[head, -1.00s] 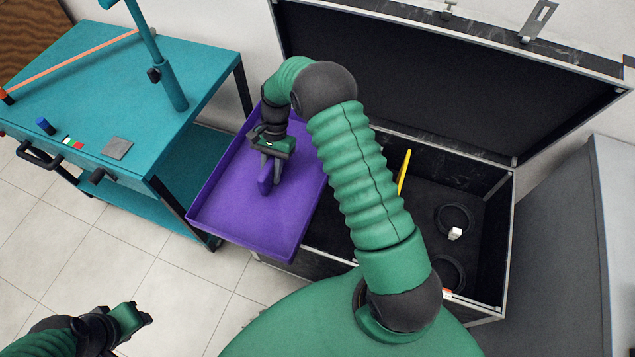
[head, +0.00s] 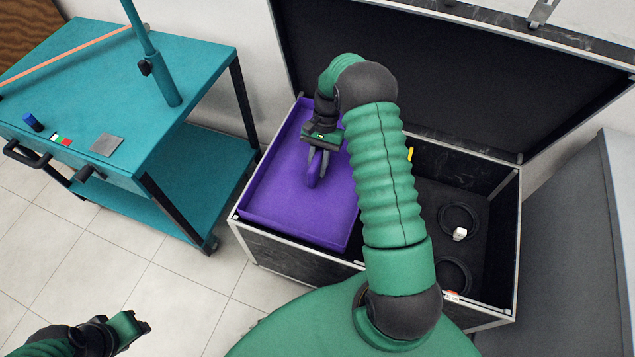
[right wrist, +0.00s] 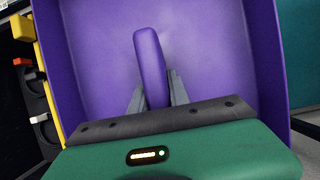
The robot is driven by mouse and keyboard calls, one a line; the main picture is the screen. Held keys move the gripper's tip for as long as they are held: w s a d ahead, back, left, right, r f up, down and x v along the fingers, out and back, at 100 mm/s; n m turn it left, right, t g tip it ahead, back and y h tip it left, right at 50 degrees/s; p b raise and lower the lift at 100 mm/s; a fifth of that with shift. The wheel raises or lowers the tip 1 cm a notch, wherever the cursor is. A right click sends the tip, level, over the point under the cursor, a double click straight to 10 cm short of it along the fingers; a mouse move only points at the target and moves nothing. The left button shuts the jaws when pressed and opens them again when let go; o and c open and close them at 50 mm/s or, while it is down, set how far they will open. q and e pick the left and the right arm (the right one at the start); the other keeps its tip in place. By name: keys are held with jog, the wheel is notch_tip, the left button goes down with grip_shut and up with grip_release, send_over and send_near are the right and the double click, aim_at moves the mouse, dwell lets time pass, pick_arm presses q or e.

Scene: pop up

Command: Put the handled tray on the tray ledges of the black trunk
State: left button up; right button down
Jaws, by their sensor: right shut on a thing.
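The purple handled tray (head: 285,206) is over the left part of the open black trunk (head: 300,256), its edges close to the trunk's left and front rims. I cannot tell whether it rests on the tray ledges, which the tray hides. My right gripper (head: 316,172) is shut on the tray's upright handle (right wrist: 150,62), with a finger on each side of it in the right wrist view. My left gripper (head: 133,328) is low at the left, away from the tray, and its jaws are too unclear to read.
The trunk's right part is open and holds coiled black cables (head: 458,219) and a yellow item (head: 410,154). The raised lid (head: 440,75) stands behind. A teal cart (head: 150,115) stands left of the trunk, with floor between them. A grey surface (head: 575,250) is at the right.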

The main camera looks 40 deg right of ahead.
notch_tip(320, 180, down, 8)
jog(key=b, duration=0.2)
jog(key=shift+r+b, duration=0.25)
jog(key=shift+b, duration=0.1)
jog(key=c, duration=1.2)
grip_release()
jog(key=shift+c, duration=0.2)
